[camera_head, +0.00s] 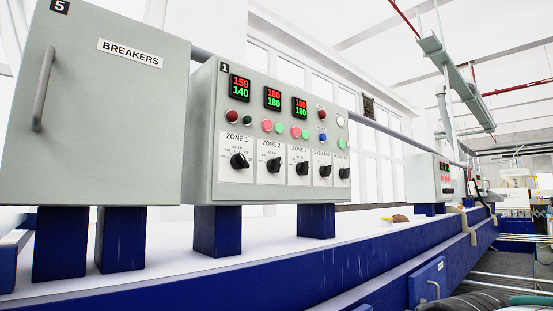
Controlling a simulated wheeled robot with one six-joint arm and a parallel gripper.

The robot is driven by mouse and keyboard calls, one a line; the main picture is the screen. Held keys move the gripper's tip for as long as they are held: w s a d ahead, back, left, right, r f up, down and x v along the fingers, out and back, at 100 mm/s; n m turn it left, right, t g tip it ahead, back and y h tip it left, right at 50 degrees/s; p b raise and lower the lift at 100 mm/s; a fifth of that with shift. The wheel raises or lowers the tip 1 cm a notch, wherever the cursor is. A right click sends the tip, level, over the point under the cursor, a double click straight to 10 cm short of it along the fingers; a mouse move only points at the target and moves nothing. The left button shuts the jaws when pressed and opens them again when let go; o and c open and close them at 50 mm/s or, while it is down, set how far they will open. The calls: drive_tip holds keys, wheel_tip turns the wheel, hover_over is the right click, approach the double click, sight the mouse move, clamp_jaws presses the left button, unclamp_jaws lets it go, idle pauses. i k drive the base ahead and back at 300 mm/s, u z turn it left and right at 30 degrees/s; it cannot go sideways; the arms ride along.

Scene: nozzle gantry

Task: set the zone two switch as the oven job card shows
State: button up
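The zone two switch (273,166) is a black rotary knob on a white plate labelled ZONE 2. It sits on the front of a grey control box (206,130) marked 1, between the ZONE 1 knob (239,161) and the third zone's knob (302,168). Small position marks ring the zone two knob, but they are too small to read, and I cannot tell which mark it points at. The display above ZONE 2 (273,98) reads 180 over 180. No oven job card can be made out. My gripper is not in view.
A grey BREAKERS cabinet (100,120) marked 5 stands close at left. Both boxes stand on blue posts over a blue beam (300,262) with a white top. A small brown and yellow object (398,218) lies further along. Another control box (425,178) stands beyond.

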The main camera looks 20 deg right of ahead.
sight(273, 165)
drive_tip(key=u, duration=3.9)
drive_tip(key=k, duration=0.4)
drive_tip(key=z, duration=2.55)
